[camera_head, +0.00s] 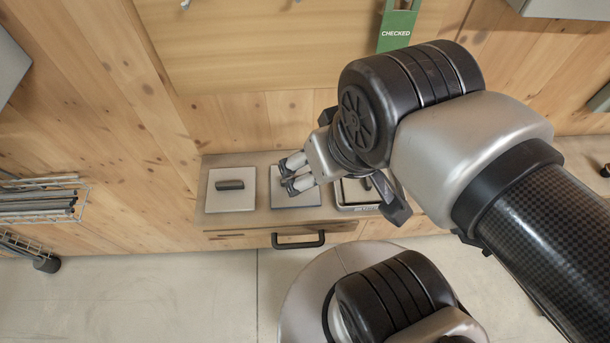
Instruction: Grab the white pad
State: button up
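A pale, whitish square pad (231,201) with a dark grey handle lies flat at the left of a low wooden ledge. A second square pad (300,199), white to bluish, lies in the middle, partly covered by my gripper. I cannot tell which of the two is the white pad of the task. My gripper (284,175) is over the middle pad, its two fingers apart. Whether a handle is between them, and whether they touch the pad, is too small to tell.
A dark-rimmed tray (343,194) sits at the right of the ledge, partly behind my arm. A drawer with a black handle (299,241) is below the ledge (262,212). A wire rack (40,199) of rods is at far left. A green "CHECKED" tag (396,30) hangs above.

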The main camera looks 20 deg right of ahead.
aim_at(230, 189)
jog(key=j+z, duration=0.3)
jog(key=j, duration=0.4)
jog(key=j+z, duration=0.3)
jog(key=j, duration=0.45)
